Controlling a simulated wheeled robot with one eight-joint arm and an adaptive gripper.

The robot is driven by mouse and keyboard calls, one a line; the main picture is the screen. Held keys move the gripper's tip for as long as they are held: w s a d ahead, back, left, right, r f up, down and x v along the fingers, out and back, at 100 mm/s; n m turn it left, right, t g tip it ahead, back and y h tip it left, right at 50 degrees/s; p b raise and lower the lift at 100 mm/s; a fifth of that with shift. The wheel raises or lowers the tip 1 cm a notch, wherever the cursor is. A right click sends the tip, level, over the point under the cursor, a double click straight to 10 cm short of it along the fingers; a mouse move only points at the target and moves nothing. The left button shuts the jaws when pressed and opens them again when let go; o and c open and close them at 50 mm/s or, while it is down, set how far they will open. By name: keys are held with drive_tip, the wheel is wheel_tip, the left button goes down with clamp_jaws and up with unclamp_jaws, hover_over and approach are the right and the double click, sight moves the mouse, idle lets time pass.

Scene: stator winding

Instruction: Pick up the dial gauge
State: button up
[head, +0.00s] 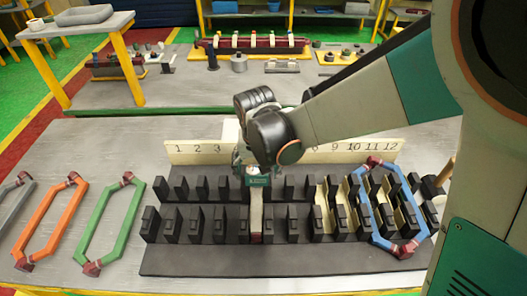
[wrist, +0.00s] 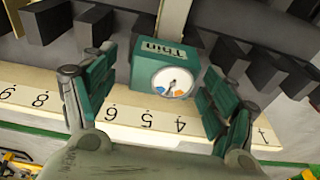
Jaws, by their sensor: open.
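The dial gauge (wrist: 168,72) is a green box with a round white dial face, seen between my fingers in the wrist view. In the head view the dial gauge (head: 257,179) sits below my gripper, among the black blocks of the stator fixture (head: 200,262). My gripper (wrist: 155,108) is open, with one finger on each side of the gauge. A gap shows between the fingers and the gauge. In the head view my gripper (head: 250,165) is partly hidden by my own wrist, and the gauge's upper part is close under it.
A cream number board (head: 195,152) stands behind the fixture. A blue coil (head: 373,215) lies over the right slots, beside cream slot liners. Green (head: 108,228), orange (head: 50,222) and grey (head: 12,205) coils lie on the table at left. A pale bar (head: 256,215) lies in front of the gauge.

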drive_tip(key=shift+a+f, duration=0.2)
drive_tip(key=shift+f, duration=0.4)
drive_tip(key=shift+d+r, duration=0.1)
drive_tip(key=shift+c, duration=0.3)
drive_tip(key=c, duration=1.1)
